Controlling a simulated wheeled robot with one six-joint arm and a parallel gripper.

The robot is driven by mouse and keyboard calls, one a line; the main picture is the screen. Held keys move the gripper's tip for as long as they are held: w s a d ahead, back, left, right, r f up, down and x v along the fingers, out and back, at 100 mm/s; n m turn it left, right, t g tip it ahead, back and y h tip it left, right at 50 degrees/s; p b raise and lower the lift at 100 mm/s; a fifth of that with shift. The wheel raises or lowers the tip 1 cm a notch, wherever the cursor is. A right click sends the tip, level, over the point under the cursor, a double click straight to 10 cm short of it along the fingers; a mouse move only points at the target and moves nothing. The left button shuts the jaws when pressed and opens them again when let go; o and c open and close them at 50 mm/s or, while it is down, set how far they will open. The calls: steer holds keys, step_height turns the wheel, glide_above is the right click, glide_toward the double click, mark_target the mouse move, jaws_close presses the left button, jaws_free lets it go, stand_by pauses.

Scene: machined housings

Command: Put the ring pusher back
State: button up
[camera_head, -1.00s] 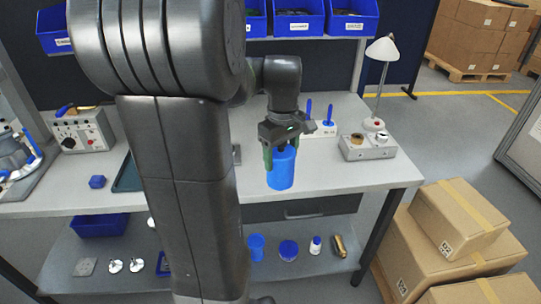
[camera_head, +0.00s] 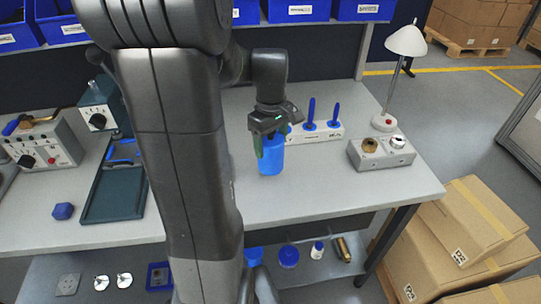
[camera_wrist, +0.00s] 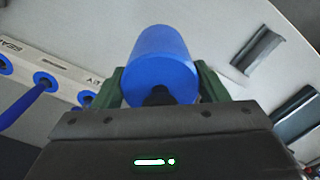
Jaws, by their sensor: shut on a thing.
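My gripper (camera_head: 268,128) is shut on a large blue cylinder, which I take to be the ring pusher (camera_head: 270,157), and holds it upright over the workbench. In the wrist view the pusher (camera_wrist: 162,62) sits between the green fingers of my gripper (camera_wrist: 160,92), with a dark stub at its near end. Right behind it is a pale rack (camera_head: 328,132) with upright blue-handled tools. The wrist view shows the rack (camera_wrist: 62,80) at left, with blue-rimmed seats and one blue handle; the pusher is apart from it. Part of the rack is hidden behind the pusher and gripper.
A grey fixture block (camera_head: 398,155) and a white lamp (camera_head: 405,42) stand right of the rack. A dark green tray (camera_head: 100,212) lies left of my arm. Cardboard boxes (camera_head: 440,240) stand beyond the bench's right end. The bench front is clear.

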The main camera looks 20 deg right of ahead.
steer(key=shift+f, duration=2.25)
steer(key=shift+f, duration=0.2)
steer(key=o, duration=1.1)
steer(key=shift+c, duration=0.2)
step_height(320, 180, up, 12)
steer(key=shift+r, duration=0.2)
